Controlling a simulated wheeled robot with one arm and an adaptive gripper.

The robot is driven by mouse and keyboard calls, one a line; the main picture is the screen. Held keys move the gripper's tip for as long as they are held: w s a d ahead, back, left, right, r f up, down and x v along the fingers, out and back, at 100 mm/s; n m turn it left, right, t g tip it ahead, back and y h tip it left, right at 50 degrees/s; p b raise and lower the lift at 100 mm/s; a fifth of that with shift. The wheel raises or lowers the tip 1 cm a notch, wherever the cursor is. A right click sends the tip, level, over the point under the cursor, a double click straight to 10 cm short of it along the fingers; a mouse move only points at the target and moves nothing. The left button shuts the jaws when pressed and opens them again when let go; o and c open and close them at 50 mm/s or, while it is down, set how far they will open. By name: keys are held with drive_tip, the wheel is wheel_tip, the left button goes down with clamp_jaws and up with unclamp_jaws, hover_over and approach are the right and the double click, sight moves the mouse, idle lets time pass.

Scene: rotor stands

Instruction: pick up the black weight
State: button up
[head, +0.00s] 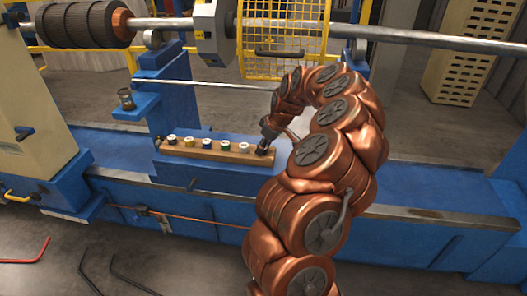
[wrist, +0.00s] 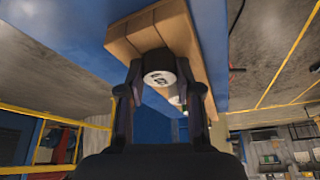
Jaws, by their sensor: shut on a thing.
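The black weight (wrist: 158,79) shows in the wrist view as a short cylinder with a pale end face and dark marks.
Several other weights with pale or coloured tops stand in a row along the rack, left of my gripper. The rack lies on a blue machine bed (head: 400,232). A steel shaft (head: 430,38) and a yellow mesh guard (head: 283,38) stand behind.

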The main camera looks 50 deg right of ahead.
clamp_jaws()
drive_tip(key=shift+r+b, duration=0.95)
drive_tip(key=shift+r, duration=0.8)
drive_tip(key=s+a+r+b, duration=0.2)
drive_tip(key=s+a+b, duration=0.45)
drive_tip(key=s, duration=0.65)
drive_tip(key=shift+s+a+r+p, duration=0.1)
drive_tip(key=shift+a+r+p, duration=0.3)
drive_tip(key=shift+r, duration=0.35)
drive_tip(key=shift+s+a+r+p, duration=0.1)
drive_tip(key=shift+a+r+p, duration=0.1)
drive_tip(key=shift+r+p, duration=0.45)
drive_tip(key=shift+s+a+r+p, duration=0.1)
drive_tip(key=shift+a+r+p, duration=0.25)
drive_tip(key=shift+r, duration=0.5)
